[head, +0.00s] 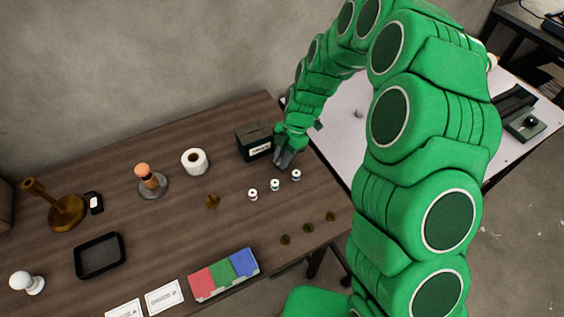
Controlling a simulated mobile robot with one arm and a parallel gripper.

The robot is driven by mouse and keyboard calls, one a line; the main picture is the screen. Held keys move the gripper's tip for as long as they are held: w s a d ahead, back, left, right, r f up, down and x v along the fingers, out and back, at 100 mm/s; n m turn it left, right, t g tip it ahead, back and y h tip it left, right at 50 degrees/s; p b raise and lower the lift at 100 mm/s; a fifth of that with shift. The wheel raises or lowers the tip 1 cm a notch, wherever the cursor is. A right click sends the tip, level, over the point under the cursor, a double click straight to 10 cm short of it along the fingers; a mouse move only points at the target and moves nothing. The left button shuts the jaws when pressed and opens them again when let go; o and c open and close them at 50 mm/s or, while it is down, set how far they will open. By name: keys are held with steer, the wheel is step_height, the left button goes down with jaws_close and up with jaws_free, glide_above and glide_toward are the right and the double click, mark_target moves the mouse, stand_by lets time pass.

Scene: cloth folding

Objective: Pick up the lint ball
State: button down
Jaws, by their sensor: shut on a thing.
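My gripper (283,159) is at the right side of a black labelled box (254,142), low over the brown table. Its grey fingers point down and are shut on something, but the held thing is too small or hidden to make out. A small grey lump (359,114) lies on the white table, well to the right of my gripper and apart from it. It may be a lint ball, but I cannot tell at this size.
Several small spools (275,184) stand just in front of my gripper. A white roll (194,161), a brown lump (212,201), a black tray (99,256) and a coloured box (223,275) are on the brown table (150,235). The white table (342,140) adjoins at right.

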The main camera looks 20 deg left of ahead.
steer(key=shift+r, duration=0.6)
step_height(320, 180, up, 2)
steer(key=shift+s+r, duration=0.1)
steer(key=s+d+r, duration=0.7)
steer(key=s+r, duration=0.2)
steer(key=s, duration=0.2)
steer(key=shift+s+d+r, duration=0.25)
steer(key=shift+s+r, duration=0.05)
